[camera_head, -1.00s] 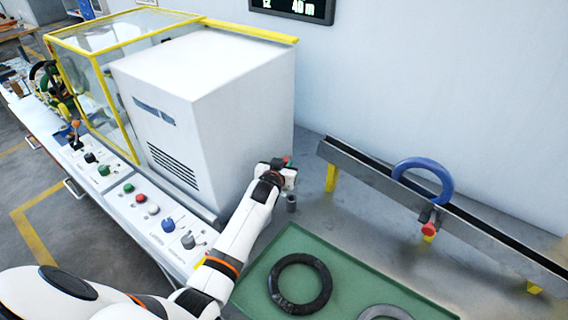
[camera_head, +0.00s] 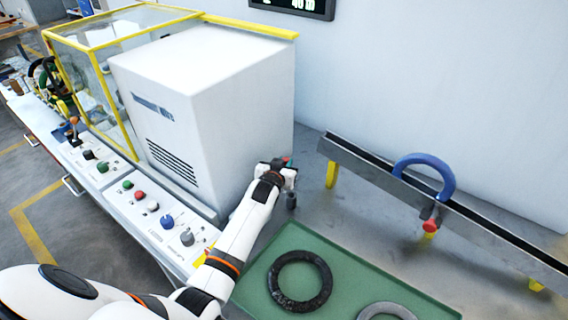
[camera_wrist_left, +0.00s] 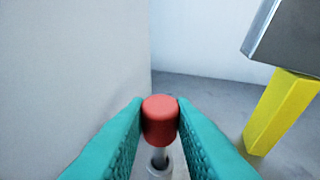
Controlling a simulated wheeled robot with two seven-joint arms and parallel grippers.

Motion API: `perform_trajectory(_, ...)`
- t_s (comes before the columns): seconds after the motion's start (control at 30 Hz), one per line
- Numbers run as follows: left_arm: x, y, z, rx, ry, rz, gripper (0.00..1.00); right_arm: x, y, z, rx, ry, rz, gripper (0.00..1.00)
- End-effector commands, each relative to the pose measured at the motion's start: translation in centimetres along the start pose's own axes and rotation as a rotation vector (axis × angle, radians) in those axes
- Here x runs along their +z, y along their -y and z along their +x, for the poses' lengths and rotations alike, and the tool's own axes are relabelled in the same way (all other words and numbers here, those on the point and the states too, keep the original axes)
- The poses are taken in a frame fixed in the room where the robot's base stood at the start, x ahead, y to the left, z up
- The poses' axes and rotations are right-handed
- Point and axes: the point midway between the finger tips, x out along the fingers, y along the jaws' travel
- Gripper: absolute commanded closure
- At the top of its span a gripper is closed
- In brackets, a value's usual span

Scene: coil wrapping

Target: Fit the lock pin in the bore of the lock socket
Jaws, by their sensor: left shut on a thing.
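My left gripper (camera_head: 289,172) is shut on the lock pin, next to the white machine cabinet. In the left wrist view the pin's red head (camera_wrist_left: 160,120) sits between the teal fingers, and its thin metal shaft (camera_wrist_left: 159,157) points down. The lock socket (camera_head: 291,200) is a small dark grey upright cylinder on the grey bench, directly below the gripper. In the left wrist view the socket's rim (camera_wrist_left: 160,172) shows partly around the shaft's lower end. I cannot tell whether the tip is inside the bore or just above it. My right gripper is out of view.
The white cabinet (camera_head: 200,110) stands close left of the gripper. A metal rail (camera_head: 470,222) on yellow feet carries a blue ring (camera_head: 447,178) and a red-ended part (camera_head: 430,226). A green mat (camera_head: 350,262) holds a black ring (camera_head: 274,283) and a grey ring (camera_head: 394,305).

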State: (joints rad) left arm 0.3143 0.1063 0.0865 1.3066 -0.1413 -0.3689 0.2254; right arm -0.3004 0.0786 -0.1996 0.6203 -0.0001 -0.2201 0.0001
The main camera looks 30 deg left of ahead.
Motion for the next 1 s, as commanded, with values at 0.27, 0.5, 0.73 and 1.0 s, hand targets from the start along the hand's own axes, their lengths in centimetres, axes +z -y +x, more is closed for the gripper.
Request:
perform_trajectory(0.27,-0.8,0.0,0.2,0.000,0.000,0.000,1.00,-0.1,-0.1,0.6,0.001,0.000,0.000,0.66)
perform_trajectory(0.5,-1.3,0.0,0.4,0.000,0.000,0.000,1.00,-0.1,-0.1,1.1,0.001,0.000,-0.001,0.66)
perform_trajectory(0.73,-1.9,0.0,0.6,0.000,0.000,0.000,1.00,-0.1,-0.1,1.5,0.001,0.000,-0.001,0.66)
perform_trajectory(1.0,-2.5,0.0,0.8,0.000,0.000,0.000,1.00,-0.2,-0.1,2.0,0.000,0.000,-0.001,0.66)
